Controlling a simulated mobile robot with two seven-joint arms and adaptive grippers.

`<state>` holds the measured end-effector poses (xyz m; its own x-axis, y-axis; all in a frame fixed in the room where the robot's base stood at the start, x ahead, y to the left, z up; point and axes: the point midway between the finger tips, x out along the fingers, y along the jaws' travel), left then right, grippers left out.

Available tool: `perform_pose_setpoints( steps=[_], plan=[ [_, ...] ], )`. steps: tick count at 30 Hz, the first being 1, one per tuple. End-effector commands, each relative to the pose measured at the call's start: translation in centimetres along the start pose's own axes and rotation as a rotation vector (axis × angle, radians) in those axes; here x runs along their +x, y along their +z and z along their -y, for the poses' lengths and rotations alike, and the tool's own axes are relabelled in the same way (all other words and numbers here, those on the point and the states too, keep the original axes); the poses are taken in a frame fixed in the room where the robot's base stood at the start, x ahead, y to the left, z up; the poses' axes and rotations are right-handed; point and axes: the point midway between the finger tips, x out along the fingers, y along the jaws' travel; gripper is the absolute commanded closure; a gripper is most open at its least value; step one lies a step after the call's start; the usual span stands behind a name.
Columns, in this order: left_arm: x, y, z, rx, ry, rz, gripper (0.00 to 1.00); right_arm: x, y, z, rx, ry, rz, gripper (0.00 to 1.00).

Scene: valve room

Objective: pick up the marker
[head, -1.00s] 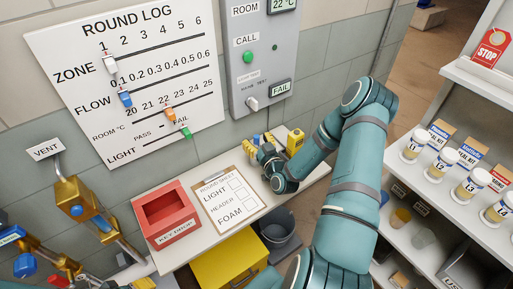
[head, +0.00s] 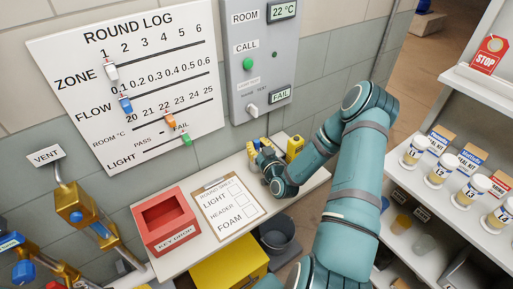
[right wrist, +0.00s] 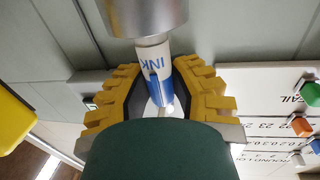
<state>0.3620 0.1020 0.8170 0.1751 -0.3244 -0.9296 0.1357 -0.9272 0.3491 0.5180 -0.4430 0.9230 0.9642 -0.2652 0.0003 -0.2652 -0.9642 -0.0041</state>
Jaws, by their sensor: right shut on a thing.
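The marker (right wrist: 155,65) is white with a blue part and the letters INK, seen in the right wrist view. My right gripper (right wrist: 158,98) is shut on it, with yellow ridged finger pads on both sides. One end of the marker meets a grey metal cylinder (right wrist: 145,15); I cannot tell whether it sits inside it. In the head view my right gripper (head: 259,149) is over the back of the white ledge, and the marker is too small to make out there. My left gripper is not in view.
A yellow device (head: 295,146) stands just right of the gripper. A clipboard (head: 227,205) and a red key drop box (head: 166,220) lie left on the ledge (head: 211,172). The wall panel (head: 262,70) is behind. Shelves with jars (head: 436,170) stand right.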

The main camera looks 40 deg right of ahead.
Motion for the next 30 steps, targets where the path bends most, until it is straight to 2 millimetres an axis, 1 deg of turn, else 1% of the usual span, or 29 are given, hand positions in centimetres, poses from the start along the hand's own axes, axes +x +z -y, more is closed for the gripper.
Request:
perform_pose_setpoints(
  steps=[5, 15, 21, 25, 30],
  plan=[
    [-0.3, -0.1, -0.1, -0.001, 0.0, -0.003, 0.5, 0.0, -2.5, 0.1, -0.003, -0.002, -0.002, 1.0],
    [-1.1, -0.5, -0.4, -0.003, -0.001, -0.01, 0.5, 0.0, -10.0, 0.1, -0.005, -0.002, -0.004, 1.0],
    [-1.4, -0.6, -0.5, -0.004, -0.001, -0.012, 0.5, 0.0, -13.5, 0.1, -0.003, -0.002, -0.004, 1.0],
    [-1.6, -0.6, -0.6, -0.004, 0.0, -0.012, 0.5, 0.0, -15.2, 0.1, -0.002, -0.001, -0.002, 1.0],
    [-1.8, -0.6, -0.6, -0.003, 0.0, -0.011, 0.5, 0.0, -16.6, 0.1, -0.001, -0.002, 0.0, 1.0]
  ],
)
